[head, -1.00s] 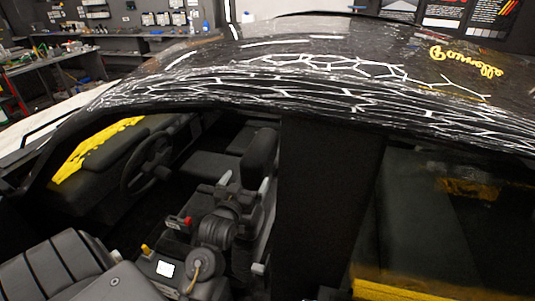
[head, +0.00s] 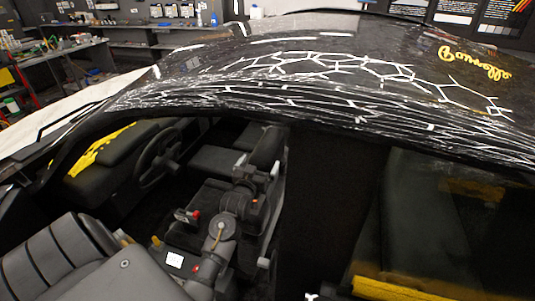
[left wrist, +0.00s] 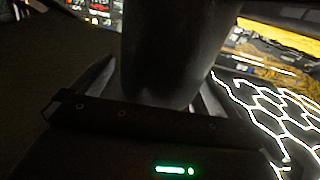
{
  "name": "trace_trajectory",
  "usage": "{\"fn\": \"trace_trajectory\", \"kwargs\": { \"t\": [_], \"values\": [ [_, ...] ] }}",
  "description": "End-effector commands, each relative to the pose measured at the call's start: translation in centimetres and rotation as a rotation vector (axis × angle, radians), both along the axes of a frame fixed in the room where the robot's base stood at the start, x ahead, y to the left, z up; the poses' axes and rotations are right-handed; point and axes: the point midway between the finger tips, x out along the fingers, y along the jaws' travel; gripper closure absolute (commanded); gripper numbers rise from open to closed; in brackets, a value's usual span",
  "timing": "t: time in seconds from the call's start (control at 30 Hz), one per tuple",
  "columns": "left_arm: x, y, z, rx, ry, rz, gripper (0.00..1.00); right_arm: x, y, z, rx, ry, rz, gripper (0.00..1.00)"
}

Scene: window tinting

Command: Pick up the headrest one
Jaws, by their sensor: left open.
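The headrest (head: 268,143) is a dark, upright, rounded pad on top of a seat inside the car, in the middle of the head view. My left gripper (head: 258,165) reaches in over the cabin with its fingers at the headrest's lower part. In the left wrist view the dark headrest (left wrist: 163,50) fills the space between the two fingers of my left gripper (left wrist: 155,85). The jaws are open, with one finger on each side of it. Whether either finger touches it I cannot tell. My right gripper is not in view.
The car's dark roof (head: 330,85) with white web lines arches above the opening. A black pillar (head: 330,200) stands just right of the headrest. The steering wheel (head: 157,157) is to the left. A workbench (head: 60,50) stands at the back left.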

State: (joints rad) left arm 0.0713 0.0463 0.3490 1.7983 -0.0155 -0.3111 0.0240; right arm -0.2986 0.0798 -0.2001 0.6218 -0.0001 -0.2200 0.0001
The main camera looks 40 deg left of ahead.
Motion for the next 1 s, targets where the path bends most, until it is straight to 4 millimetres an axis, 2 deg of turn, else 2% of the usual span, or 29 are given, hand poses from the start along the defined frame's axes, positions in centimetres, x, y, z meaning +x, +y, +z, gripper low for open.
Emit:
{"fn": "trace_trajectory", "kwargs": {
  "t": [0.13,0.43,0.9,1.0],
  "values": [
    [1.6,0.5,0.2,0.000,0.000,-0.001,0.00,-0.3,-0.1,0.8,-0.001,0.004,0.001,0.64],
    [1.8,0.6,0.0,0.001,-0.001,-0.001,0.01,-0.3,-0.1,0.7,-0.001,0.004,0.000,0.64],
    [1.8,0.6,0.0,0.000,-0.001,-0.001,0.63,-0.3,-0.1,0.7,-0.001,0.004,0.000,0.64],
    [1.8,0.6,0.3,0.002,-0.006,-0.001,0.64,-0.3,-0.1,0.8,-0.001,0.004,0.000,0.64]
  ]
}}
